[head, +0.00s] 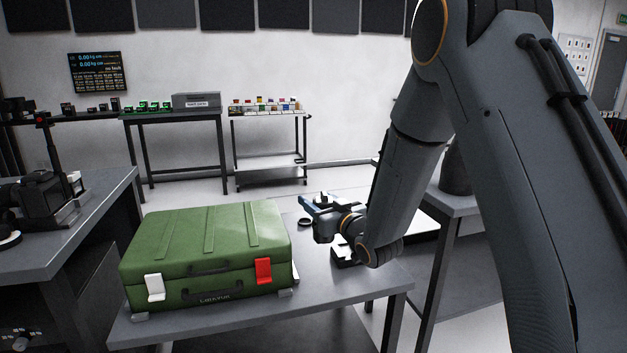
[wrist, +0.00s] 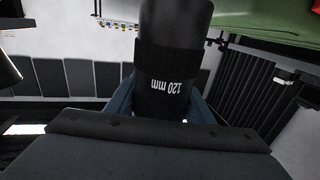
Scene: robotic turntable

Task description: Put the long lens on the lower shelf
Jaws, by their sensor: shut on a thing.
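The long lens (wrist: 172,50) is a black cylinder marked "120 mm", which reads upside down in the wrist view. My gripper (wrist: 165,108) is shut on it, with blue fingers on both sides of the barrel. In the head view my gripper (head: 316,205) is just right of the green case, above the near table; the lens is too small and dark there to make out clearly. A cart (head: 308,130) at the back wall has a pale lower shelf (head: 268,161), which looks bare. My gripper is well in front of it.
A closed green case (head: 205,250) with one white and one red latch fills much of the near table (head: 345,300). A bench (head: 170,117) stands left of the cart. Floor shows between the near table and the back wall.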

